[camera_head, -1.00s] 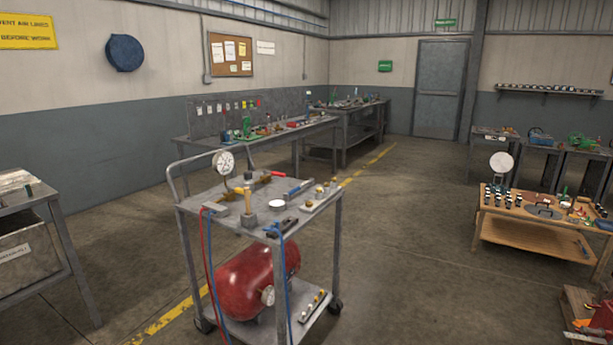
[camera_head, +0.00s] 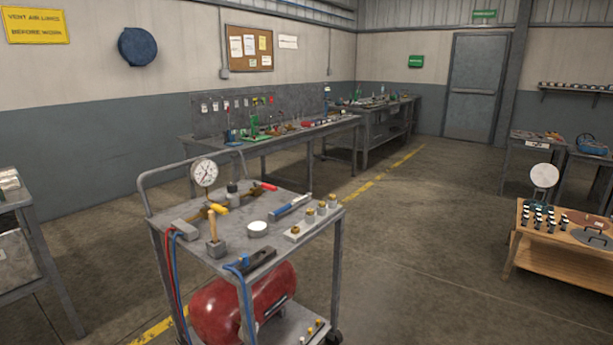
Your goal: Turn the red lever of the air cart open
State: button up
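The air cart (camera_head: 285,262) is a grey metal trolley with a push handle at its left, standing in front of me. The red lever (camera_head: 269,186) is a short red handle at the back of its top, beside a brass-coloured fitting (camera_head: 255,191). A yellow handle (camera_head: 219,208) lies nearer on the same top, left of the red one. A round white pressure gauge (camera_head: 204,173) stands upright at the back left. A red tank (camera_head: 215,309) lies on the lower shelf. Whether the red lever lies along or across its pipe is too small to tell. My gripper is not in view.
On the cart top are a wooden-handled tool (camera_head: 212,228), a white round lid (camera_head: 257,229) and a blue-and-silver tool (camera_head: 290,206). Red and blue hoses hang at its left. A workbench (camera_head: 276,144) stands behind. The floor right of the cart is open up to a wooden table (camera_head: 545,260).

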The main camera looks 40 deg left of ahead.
aim_at(266, 186)
jog(key=i, duration=1.75)
jog(key=u, duration=0.55)
jog(key=i, duration=0.85)
jog(key=u, duration=1.6)
jog(key=i, duration=0.85)
jog(key=u, duration=0.8)
